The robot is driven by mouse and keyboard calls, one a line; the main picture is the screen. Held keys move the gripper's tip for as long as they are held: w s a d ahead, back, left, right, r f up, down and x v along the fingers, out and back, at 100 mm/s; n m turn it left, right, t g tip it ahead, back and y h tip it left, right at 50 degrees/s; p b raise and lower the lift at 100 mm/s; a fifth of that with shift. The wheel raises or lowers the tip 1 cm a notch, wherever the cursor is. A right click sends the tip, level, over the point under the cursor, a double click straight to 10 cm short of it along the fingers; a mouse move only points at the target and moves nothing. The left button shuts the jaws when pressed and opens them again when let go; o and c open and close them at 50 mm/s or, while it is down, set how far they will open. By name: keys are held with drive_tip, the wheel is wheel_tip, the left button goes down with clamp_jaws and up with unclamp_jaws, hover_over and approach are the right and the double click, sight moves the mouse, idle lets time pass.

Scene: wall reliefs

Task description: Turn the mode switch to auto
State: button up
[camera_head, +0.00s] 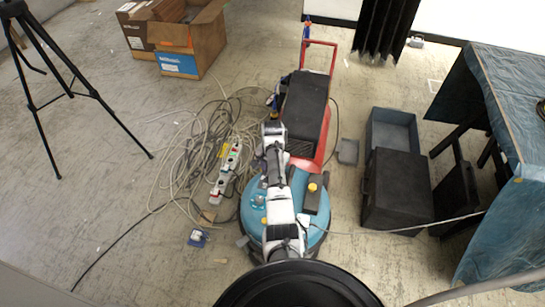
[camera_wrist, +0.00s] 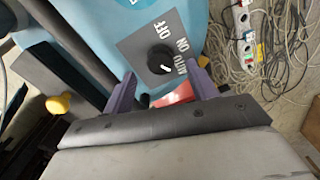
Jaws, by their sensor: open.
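The mode switch is a round black knob (camera_wrist: 160,59) on a dark grey plate (camera_wrist: 135,47) lettered OFF, ON and AUTO. A small pale mark shows on the knob's lower right side, toward the AUTO lettering. The plate sits on a teal surface of the machine (camera_head: 253,222), seen from above in the head view. My gripper (camera_wrist: 164,84) is open, with its purple fingers apart on either side below the knob in the wrist view. I cannot tell whether they touch anything. A red part (camera_wrist: 176,94) shows between the fingers. The gripper and switch cannot be made out in the head view.
A yellow-topped knob (camera_wrist: 58,103) is left of the gripper. A power strip (camera_head: 226,165) and tangled cables (camera_head: 180,165) lie left of the machine. A dark case (camera_head: 396,188), grey bin (camera_head: 392,130) and blue-covered table (camera_head: 510,95) stand right. Cardboard boxes (camera_head: 190,40) stand behind.

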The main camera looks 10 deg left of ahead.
wheel_tip(320, 180, up, 10)
drive_tip(key=shift+b, duration=0.45)
